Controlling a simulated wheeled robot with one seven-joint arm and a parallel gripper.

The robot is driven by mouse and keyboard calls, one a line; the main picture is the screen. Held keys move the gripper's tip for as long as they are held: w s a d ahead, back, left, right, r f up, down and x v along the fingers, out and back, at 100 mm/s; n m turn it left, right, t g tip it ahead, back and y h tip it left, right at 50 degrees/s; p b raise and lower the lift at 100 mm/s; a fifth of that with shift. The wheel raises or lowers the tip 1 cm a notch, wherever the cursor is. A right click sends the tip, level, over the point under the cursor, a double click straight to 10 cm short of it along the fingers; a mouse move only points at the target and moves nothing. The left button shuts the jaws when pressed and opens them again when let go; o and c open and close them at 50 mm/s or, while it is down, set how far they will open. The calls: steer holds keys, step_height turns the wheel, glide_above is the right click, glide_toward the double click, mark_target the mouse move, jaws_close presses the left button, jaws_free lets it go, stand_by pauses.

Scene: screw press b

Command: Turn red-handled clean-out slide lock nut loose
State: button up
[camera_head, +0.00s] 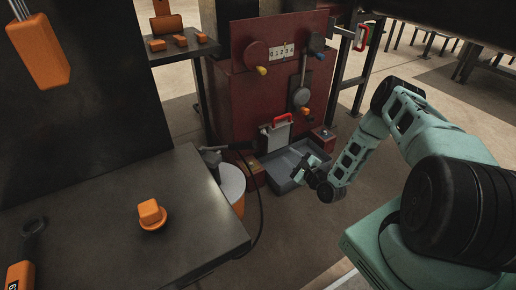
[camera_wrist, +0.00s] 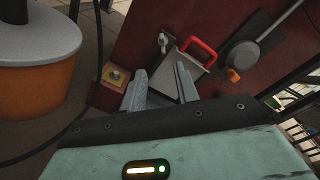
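The clean-out slide is a grey plate (camera_head: 276,137) with a red handle (camera_head: 283,119), low on the front of the dark red machine (camera_head: 243,100). In the wrist view the plate (camera_wrist: 188,68) and red handle (camera_wrist: 199,50) lie just beyond my fingers. A small grey fitting that looks like the lock nut (camera_wrist: 163,42) sits on the red panel just left of the handle. My gripper (camera_wrist: 160,70) is open and empty, its two grey fingers apart and pointing toward the slide. In the head view my gripper (camera_head: 306,170) is over the grey tray, right of and below the slide.
The grey tray (camera_head: 285,178) lies below the slide. A red block with a brass-coloured button (camera_wrist: 115,76) is left of my fingers. A grey-lidded orange bucket (camera_head: 232,185) and a black hose (camera_head: 260,205) stand left. A grey lever (camera_wrist: 243,55) with an orange knob is right.

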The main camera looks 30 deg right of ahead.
mark_target(265, 134)
steer(key=w+f+m+h+b, duration=0.1)
steer(key=w+b, duration=0.5)
steer(key=w, duration=1)
steer(key=shift+w+a+f+m+t, duration=0.2)
steer(key=shift+f+m+t, duration=0.1)
steer(key=shift+f, duration=0.15)
steer(key=shift+c, duration=0.3)
jaws_close()
